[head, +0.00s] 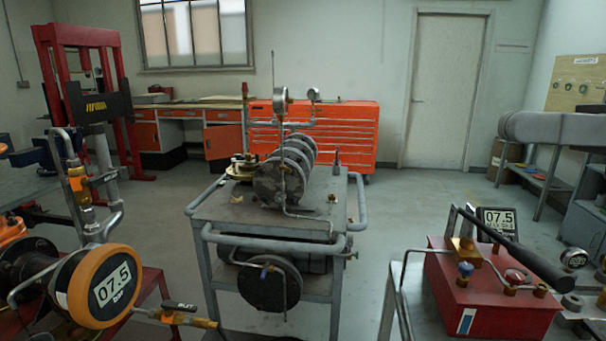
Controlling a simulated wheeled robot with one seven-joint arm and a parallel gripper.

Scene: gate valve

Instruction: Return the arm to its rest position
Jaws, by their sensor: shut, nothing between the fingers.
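My gripper is not in view, so its place relative to the equipment cannot be seen. A grey steel cart (225,211) stands in the middle of the head view. On it lies a dark, flanged cylindrical assembly (281,178) with thin pipes and a round gauge (280,100) above it. A small brass-coloured wheel-like fitting (243,167) sits at the assembly's left. A dark round flange (267,286) shows at the cart's lower front.
At right, a red hand pump (478,299) has a black handle and another display (498,222). Orange cabinets (345,130) line the back wall. Floor (400,195) is clear toward the door (440,90).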

